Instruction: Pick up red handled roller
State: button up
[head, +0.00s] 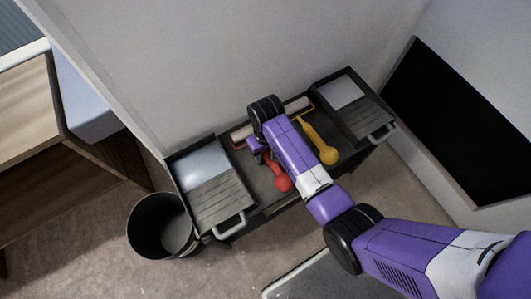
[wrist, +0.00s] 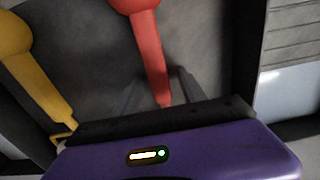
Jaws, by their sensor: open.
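The red handled roller (head: 281,182) lies on the dark middle section of a bench between two trays, its handle toward the front; my arm covers part of it in the head view. In the wrist view its red handle (wrist: 148,45) runs down and narrows toward my gripper (wrist: 158,84). My gripper is open, its two fingers on either side of the handle's thin end. I cannot tell how far above it they are. A yellow handled roller (head: 324,149) lies to the right in the head view; it also shows at the left of the wrist view (wrist: 32,70).
A paint tray (head: 215,200) stands at the left end of the bench and another (head: 365,112) at the right end. A dark bucket (head: 160,225) stands on the floor at left. A wall rises behind the bench. A wooden cabinet (head: 30,120) is far left.

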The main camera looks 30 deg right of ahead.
grip_shut()
jog(key=shift+r, duration=0.1)
dwell(0.3)
